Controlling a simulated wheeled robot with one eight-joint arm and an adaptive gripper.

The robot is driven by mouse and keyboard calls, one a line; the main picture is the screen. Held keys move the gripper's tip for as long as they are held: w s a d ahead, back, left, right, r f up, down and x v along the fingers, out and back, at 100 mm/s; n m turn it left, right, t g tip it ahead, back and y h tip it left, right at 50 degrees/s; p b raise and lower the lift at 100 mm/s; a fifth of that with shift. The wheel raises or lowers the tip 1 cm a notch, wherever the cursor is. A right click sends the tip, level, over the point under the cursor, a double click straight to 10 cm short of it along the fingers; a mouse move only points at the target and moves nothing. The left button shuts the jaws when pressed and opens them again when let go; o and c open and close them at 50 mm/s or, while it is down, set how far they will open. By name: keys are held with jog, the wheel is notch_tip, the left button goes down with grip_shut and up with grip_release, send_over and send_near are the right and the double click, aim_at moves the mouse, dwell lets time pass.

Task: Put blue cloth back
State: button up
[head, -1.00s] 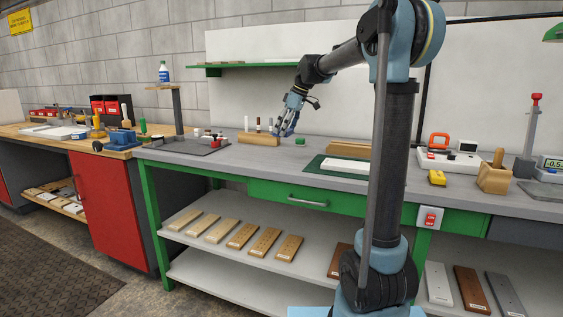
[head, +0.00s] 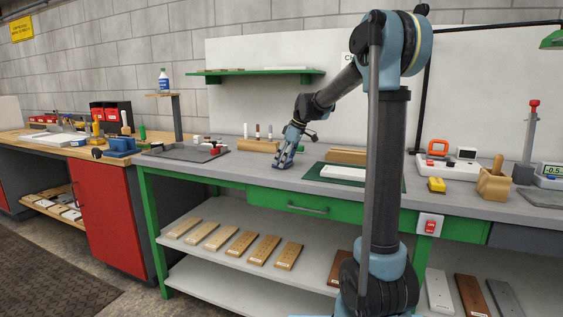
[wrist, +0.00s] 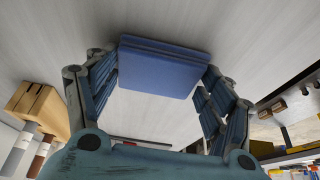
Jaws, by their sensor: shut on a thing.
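The blue cloth (wrist: 163,70) is a folded flat rectangle between the fingertips of my gripper (wrist: 160,82) in the wrist view. My gripper is shut on it, and the grey bench top shows behind it. In the head view my gripper (head: 285,161) points down close to the grey bench top, left of the green mat (head: 312,176). A bit of blue shows at its fingertips there, but the fingers hide most of the cloth. I cannot tell whether the cloth touches the bench.
A wooden holder (head: 258,146) with upright markers stands just behind and left of my gripper. A white board (head: 343,172) lies on the green mat to the right. A grey tray (head: 180,153) is further left. The bench front left of my gripper is clear.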

jog(key=o, duration=1.1)
jog(key=shift+f, duration=0.1)
jog(key=v, duration=1.2)
